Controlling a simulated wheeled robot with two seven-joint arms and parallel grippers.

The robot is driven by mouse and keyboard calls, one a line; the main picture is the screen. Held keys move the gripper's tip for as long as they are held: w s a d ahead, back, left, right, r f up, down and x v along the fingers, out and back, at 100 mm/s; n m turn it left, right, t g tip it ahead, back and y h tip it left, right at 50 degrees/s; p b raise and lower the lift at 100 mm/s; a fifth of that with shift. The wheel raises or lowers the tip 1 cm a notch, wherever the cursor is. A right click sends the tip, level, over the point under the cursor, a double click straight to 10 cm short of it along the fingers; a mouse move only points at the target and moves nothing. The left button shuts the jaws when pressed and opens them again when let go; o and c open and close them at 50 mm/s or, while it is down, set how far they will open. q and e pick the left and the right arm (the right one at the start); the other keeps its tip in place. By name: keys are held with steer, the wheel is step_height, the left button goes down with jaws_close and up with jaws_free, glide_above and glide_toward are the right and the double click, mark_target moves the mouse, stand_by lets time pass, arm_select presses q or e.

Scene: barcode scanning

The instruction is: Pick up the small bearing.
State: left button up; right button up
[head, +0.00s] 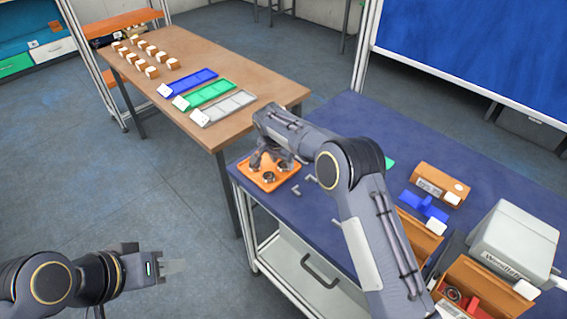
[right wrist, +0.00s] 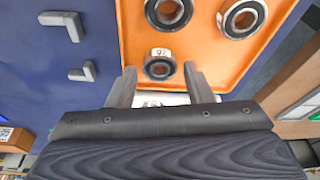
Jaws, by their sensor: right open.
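An orange tray (head: 258,182) lies at the near left corner of the blue table and holds several bearings. In the right wrist view the small bearing (right wrist: 160,65) lies flat on the orange tray (right wrist: 205,50), with a white tag at its upper edge. Two larger bearings (right wrist: 168,10) (right wrist: 241,17) lie beyond it. My right gripper (right wrist: 159,70) is open and empty, its fingertips on either side of the small bearing in the picture; the height gap is unclear. In the head view my right gripper (head: 272,160) is over the tray. My left gripper (head: 172,267) is away from the tables, its jaw gap unclear.
Grey L-shaped pieces (right wrist: 82,71) lie beside the tray. A blue part (head: 424,206), a brown box (head: 440,185) and a grey machine (head: 514,247) stand further right. A wooden table (head: 230,75) behind holds blue, green and grey trays and several small boxes.

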steer(key=shift+w+d+f, duration=0.1)
steer(key=shift+f, duration=0.4)
steer(key=shift+c, duration=0.2)
steer(key=c, duration=0.7)
steer(key=shift+r, duration=0.1)
steer(key=shift+c, duration=0.2)
steer(key=shift+r, duration=0.45)
step_height(320, 180, up, 2)
steer(key=shift+r+b, duration=0.1)
steer(key=shift+b, duration=0.3)
steer(key=s+r+b, duration=0.5)
steer(key=s+r, duration=0.5)
steer(key=s, duration=0.4)
